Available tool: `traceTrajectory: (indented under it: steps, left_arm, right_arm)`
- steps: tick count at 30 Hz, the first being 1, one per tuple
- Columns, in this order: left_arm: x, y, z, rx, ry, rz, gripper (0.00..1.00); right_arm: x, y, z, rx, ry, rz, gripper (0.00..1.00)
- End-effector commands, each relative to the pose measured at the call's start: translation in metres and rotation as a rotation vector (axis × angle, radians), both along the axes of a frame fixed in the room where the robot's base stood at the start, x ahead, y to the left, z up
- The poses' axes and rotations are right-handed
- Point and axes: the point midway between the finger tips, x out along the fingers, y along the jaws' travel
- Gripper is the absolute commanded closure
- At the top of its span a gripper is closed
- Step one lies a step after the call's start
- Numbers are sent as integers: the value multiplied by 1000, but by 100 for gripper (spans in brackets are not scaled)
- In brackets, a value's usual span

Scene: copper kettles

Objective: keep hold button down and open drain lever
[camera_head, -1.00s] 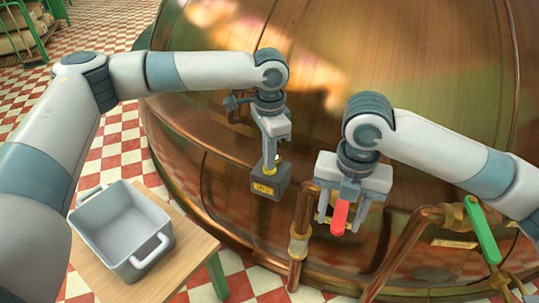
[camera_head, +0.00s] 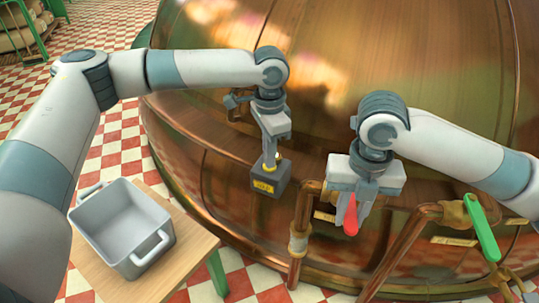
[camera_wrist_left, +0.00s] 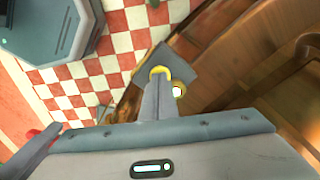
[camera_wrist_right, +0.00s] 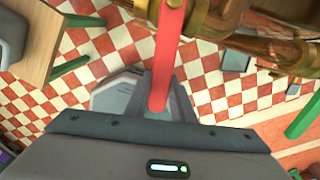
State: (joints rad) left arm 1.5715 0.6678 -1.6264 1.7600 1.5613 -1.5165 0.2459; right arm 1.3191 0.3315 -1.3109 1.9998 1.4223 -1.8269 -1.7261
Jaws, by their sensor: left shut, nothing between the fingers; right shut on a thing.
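The hold button box (camera_head: 268,187) is a dark grey box with a yellow label, low in front of the copper kettle. My left gripper (camera_head: 270,163) is shut and empty, its tips down on the box top at the button. In the left wrist view the tips meet a yellow ring (camera_wrist_left: 160,72) on the box (camera_wrist_left: 185,62); they hide the button itself. A small pale lamp (camera_wrist_left: 178,91) shows beside the ring. The red drain lever (camera_head: 351,219) sits at the pipework. My right gripper (camera_head: 352,205) is shut on it; the lever also shows in the right wrist view (camera_wrist_right: 171,45).
A green lever (camera_head: 483,228) stands on the copper pipes at the right. A grey two-handled tub (camera_head: 90,222) sits on a wooden table (camera_head: 195,255) at the lower left. The copper kettle (camera_head: 400,60) fills the back. Checkered floor is open at the left.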

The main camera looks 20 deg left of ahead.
Motion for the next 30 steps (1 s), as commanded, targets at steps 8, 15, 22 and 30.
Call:
traceTrajectory:
  steps: [8,15,22,30]
  left_arm:
    - [0,0,-1,1,1,0,100]
    - [0,0,-1,1,1,0,100]
    - [0,0,-1,1,1,0,100]
    - [0,0,-1,1,1,0,100]
  right_arm:
    - [0,-1,0,0,-1,8,100]
    - [1,-4,0,0,-1,32,100]
    - [5,-14,0,0,-1,130,100]
    - [7,-22,0,0,-1,213,100]
